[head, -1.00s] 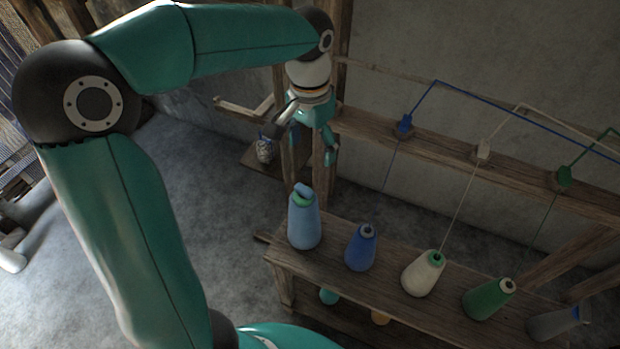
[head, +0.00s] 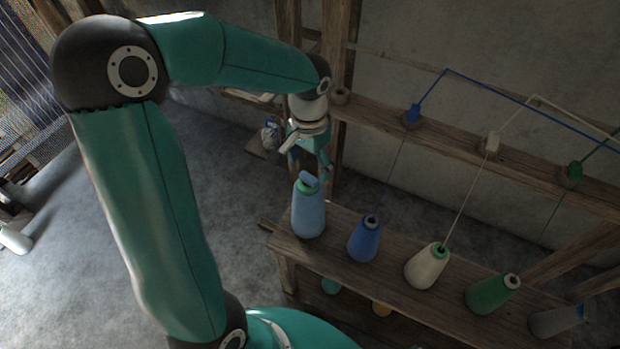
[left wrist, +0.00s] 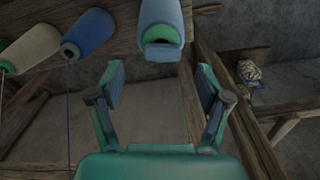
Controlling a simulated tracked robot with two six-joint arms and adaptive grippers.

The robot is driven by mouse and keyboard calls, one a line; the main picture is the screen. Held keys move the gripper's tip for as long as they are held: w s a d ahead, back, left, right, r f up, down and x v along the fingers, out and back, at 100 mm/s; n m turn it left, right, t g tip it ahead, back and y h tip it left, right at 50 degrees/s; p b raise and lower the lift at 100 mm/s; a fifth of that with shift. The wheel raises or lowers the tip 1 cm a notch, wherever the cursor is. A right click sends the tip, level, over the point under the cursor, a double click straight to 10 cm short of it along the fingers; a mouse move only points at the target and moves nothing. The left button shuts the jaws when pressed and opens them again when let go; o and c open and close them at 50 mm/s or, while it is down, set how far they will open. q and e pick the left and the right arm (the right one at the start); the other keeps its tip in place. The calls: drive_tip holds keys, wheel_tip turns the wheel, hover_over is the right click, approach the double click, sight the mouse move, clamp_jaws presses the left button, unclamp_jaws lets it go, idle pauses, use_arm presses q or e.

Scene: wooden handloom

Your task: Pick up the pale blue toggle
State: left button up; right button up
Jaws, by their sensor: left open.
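The pale blue toggle (head: 309,181) lies across the top of the light blue cone of thread (head: 308,214), over its green collar. The cone stands at the left end of the wooden bench (head: 290,251). My left gripper (head: 308,164) is open and empty, just above and behind the toggle in the head view. In the left wrist view the toggle (left wrist: 162,53) shows beyond the open fingers (left wrist: 160,74), roughly centred between them and apart from both. The light blue cone (left wrist: 160,14) is behind it. My right gripper is not in view.
A blue cone (head: 364,240), a cream cone (head: 427,267), a green cone (head: 492,294) and a grey cone (head: 557,321) stand along the bench. A wooden rail (head: 450,142) with threaded guides runs behind. A patterned bundle (head: 270,134) sits to the left of the gripper.

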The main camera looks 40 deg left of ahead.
sight(308, 178)
use_arm(q)
wheel_tip(308, 178, down, 4)
drive_tip(key=shift+a+f, duration=0.15)
drive_tip(key=shift+f, duration=0.1)
drive_tip(key=c, duration=0.8)
